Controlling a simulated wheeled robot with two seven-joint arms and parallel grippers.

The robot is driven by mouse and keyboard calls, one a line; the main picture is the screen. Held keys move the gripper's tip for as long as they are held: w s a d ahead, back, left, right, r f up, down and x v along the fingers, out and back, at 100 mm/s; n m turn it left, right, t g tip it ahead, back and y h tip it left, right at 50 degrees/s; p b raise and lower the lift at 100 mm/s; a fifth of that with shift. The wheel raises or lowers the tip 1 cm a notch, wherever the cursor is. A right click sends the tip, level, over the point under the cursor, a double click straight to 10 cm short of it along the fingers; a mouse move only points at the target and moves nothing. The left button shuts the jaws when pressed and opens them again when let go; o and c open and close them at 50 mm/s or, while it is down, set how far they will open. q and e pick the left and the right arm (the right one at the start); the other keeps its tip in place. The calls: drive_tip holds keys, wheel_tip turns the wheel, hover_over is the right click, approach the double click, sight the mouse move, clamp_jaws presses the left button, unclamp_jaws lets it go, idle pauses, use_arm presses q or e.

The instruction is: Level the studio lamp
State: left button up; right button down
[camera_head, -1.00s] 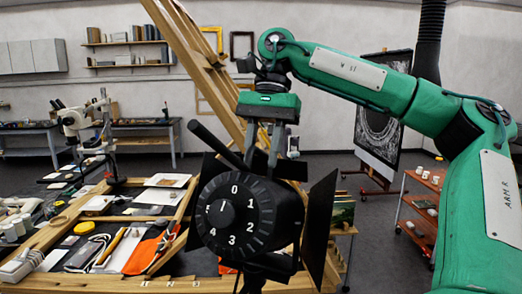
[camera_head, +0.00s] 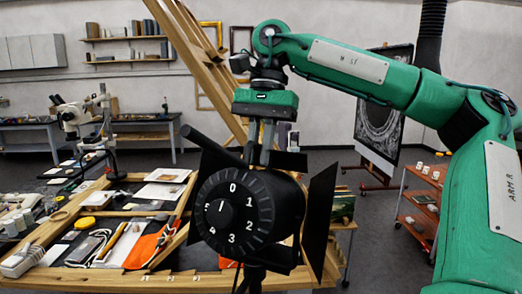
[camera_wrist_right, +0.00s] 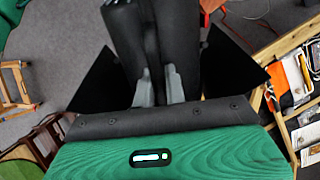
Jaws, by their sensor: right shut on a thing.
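The black studio lamp (camera_head: 262,205) stands at the front centre. A round dial with numerals faces me. A black bar handle (camera_head: 210,144) slopes from upper left down to the lamp body, and a dark flap (camera_head: 319,222) stands at its right. My right gripper (camera_head: 260,156) comes down from above onto the lamp's top. In the right wrist view its two grey fingers (camera_wrist_right: 160,88) are shut on a black part of the lamp. The exact contact is partly hidden. The lamp body looks slightly tilted. My left gripper is not in view.
A wooden-framed worktable (camera_head: 165,284) with tools, an orange cloth (camera_head: 146,247) and papers lies left of the lamp. A wooden easel beam (camera_head: 197,62) rises behind it. An orange trolley (camera_head: 419,211) stands at the right. Grey floor is open between.

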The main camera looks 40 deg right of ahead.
sight(248, 143)
drive_tip(key=a+h, duration=0.1)
drive_tip(key=s+a+t+h+b, duration=0.1)
drive_tip(key=h, duration=0.1)
drive_tip(key=s+a+t+h, duration=0.1)
drive_tip(key=a, duration=0.1)
drive_tip(key=shift+a+h+b, duration=0.1)
drive_tip(key=shift+h+b, duration=0.2)
drive_tip(key=shift+b, duration=0.05)
drive_tip(key=c, duration=1.5)
unclamp_jaws()
drive_tip(key=shift+a, duration=0.1)
drive_tip(key=shift+r, duration=0.1)
drive_tip(key=shift+r, duration=0.5)
wheel_tip(248, 143, up, 13)
drive_tip(key=a+b, duration=0.1)
drive_tip(key=b, duration=0.1)
drive_tip(key=shift+s+f, duration=0.15)
drive_tip(key=shift+s, duration=0.25)
drive_tip(key=shift+a, duration=0.1)
